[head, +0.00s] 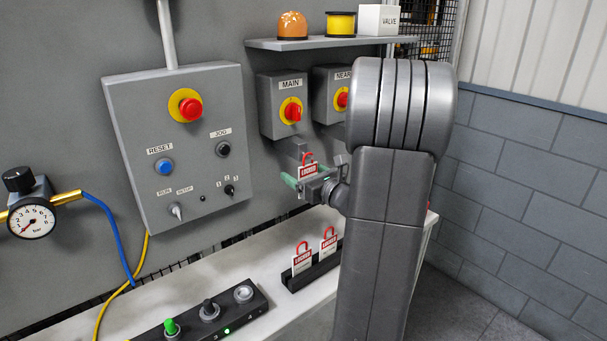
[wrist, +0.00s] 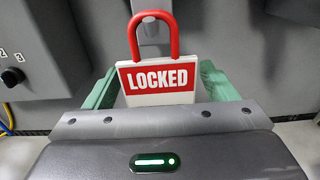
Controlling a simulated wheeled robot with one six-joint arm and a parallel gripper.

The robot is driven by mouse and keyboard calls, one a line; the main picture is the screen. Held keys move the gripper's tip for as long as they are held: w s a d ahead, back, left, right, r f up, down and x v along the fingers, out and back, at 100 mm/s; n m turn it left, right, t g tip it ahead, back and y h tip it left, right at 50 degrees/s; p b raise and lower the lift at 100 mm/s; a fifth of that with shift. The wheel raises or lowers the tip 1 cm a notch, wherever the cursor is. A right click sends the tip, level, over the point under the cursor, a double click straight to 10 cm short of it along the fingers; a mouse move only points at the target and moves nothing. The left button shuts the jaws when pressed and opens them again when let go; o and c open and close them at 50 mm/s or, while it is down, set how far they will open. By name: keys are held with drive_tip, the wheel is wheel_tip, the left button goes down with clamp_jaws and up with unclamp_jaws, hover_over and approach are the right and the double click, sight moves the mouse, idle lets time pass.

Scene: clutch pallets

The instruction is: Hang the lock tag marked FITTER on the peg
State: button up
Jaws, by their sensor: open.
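A white and red tag reading LOCKED (wrist: 158,80) with a red shackle stands upright between the green fingers of my gripper (wrist: 157,88) in the wrist view. The fingers are open, with gaps showing on both sides of the tag. A grey peg (wrist: 150,30) shows inside the shackle loop; I cannot tell whether the shackle bears on it. In the head view the tag (head: 307,169) is at my gripper (head: 308,182), below the MAIN switch box. No FITTER marking is readable. Two similar LOCKED tags, left (head: 302,258) and right (head: 328,243), stand in a black rack.
The black rack (head: 318,270) sits on the pale ledge (head: 225,268) beside a button strip (head: 205,316). A grey control box (head: 180,140) is left of the gripper. The MAIN switch (head: 291,111) and a shelf (head: 320,42) are above. My arm hides the area to the right.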

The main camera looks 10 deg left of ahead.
drive_tip(key=b+v, duration=0.2)
drive_tip(key=v, duration=1.1)
drive_tip(key=shift+s+d, duration=0.2)
drive_tip(key=shift+d, duration=0.05)
drive_tip(key=shift+a, duration=0.1)
drive_tip(key=p+x, duration=0.2)
drive_tip(key=x, duration=1.1)
drive_tip(key=shift+w+a, duration=0.15)
drive_tip(key=shift+w+r+p, duration=0.1)
drive_tip(key=shift+r+p, duration=0.15)
drive_tip(key=shift+p, duration=0.15)
drive_tip(key=shift+s+d+r, duration=0.15)
drive_tip(key=shift+s+d, duration=0.15)
drive_tip(key=shift+d, duration=0.05)
